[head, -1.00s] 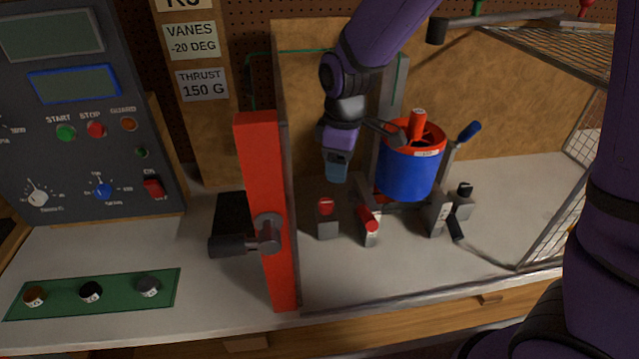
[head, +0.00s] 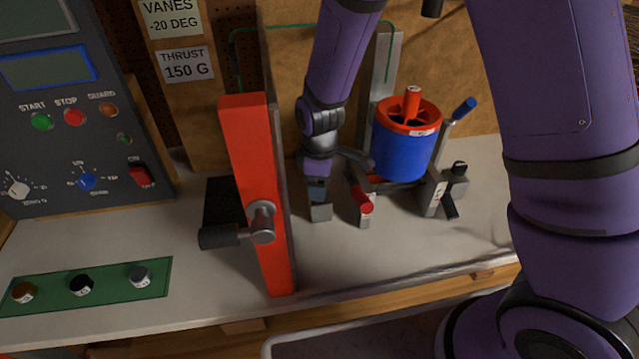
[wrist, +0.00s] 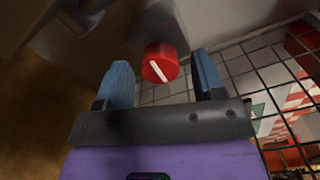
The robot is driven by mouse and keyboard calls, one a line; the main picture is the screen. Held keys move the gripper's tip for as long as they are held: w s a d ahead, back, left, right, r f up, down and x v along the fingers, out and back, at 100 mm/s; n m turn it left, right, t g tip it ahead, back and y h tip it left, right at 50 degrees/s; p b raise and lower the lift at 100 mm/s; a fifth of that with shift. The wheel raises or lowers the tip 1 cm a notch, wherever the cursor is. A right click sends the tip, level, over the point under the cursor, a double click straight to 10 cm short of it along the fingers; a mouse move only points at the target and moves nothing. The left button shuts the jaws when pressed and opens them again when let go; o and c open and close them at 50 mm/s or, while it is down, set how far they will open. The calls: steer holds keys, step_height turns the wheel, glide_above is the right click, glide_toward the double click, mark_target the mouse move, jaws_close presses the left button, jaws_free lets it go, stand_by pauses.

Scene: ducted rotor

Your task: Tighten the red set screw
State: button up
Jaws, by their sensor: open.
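The red set screw (wrist: 160,62) shows in the wrist view as a round red head with a white line across it. It lies between the two blue fingertips in the picture, with gaps on both sides; the left gap is narrower at the head's edge. My gripper (wrist: 164,68) is open. I cannot tell how deep the screw head sits between the fingers.
A red post (head: 258,200) with a dark handle stands to the left. A control panel (head: 60,130) is further left.

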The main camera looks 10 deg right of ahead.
steer(key=shift+f, duration=0.45)
steer(key=c, duration=0.9)
steer(key=shift+c, duration=0.2)
